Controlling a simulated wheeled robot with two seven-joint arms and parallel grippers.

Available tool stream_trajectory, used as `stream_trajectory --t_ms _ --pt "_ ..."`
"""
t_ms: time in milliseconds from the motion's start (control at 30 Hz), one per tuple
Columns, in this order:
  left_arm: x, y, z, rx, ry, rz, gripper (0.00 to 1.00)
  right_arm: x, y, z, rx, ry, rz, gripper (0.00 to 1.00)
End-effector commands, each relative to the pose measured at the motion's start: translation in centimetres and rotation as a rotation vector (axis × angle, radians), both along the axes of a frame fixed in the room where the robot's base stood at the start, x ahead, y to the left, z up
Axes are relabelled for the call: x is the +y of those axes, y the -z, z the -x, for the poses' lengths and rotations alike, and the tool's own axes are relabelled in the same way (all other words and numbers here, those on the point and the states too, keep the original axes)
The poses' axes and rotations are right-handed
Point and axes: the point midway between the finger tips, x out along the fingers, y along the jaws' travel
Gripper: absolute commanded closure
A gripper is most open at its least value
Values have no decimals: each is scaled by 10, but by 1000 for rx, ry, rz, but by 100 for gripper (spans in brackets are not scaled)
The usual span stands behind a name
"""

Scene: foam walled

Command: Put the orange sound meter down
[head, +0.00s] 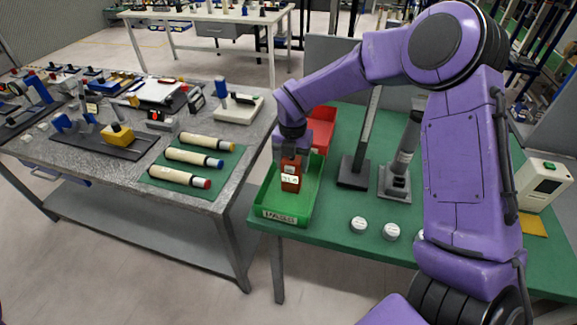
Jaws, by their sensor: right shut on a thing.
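The orange sound meter (291,173) is upright in my right gripper (291,157), with a pale label on its front. It is inside the outline of a green bin (285,216) at the left end of the green table. I cannot tell whether its lower end touches the bin floor. The purple right arm comes in from the right and reaches down over the bin. The gripper's fingers are shut on the meter's upper part. My left gripper is not in view.
A red bin (323,130) stands behind the green one. A dark stand (354,172) and a grey stand (396,182) are just right of it. White round pieces (359,224) lie in front. A grey bench (229,185) with tools is left, across a narrow gap.

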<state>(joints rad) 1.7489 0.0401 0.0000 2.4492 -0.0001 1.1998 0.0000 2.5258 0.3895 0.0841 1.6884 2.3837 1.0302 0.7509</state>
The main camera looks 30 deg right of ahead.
Motion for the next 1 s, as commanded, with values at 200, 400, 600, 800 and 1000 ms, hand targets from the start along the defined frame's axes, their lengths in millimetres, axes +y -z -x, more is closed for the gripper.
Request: stream_trajectory --t_ms 200,400,600,800,1000 --pt "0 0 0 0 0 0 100 0 2 1 2 -1 -1 74" --pt "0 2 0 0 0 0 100 1 3 0 3 -2 0 11" --pt "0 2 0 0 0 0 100 1 3 0 3 -3 0 11" --pt "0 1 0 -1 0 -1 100 1 -10 -1 -1 -3 -1 11" --pt "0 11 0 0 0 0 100 2 -61 -1 -5 -2 -2 11"
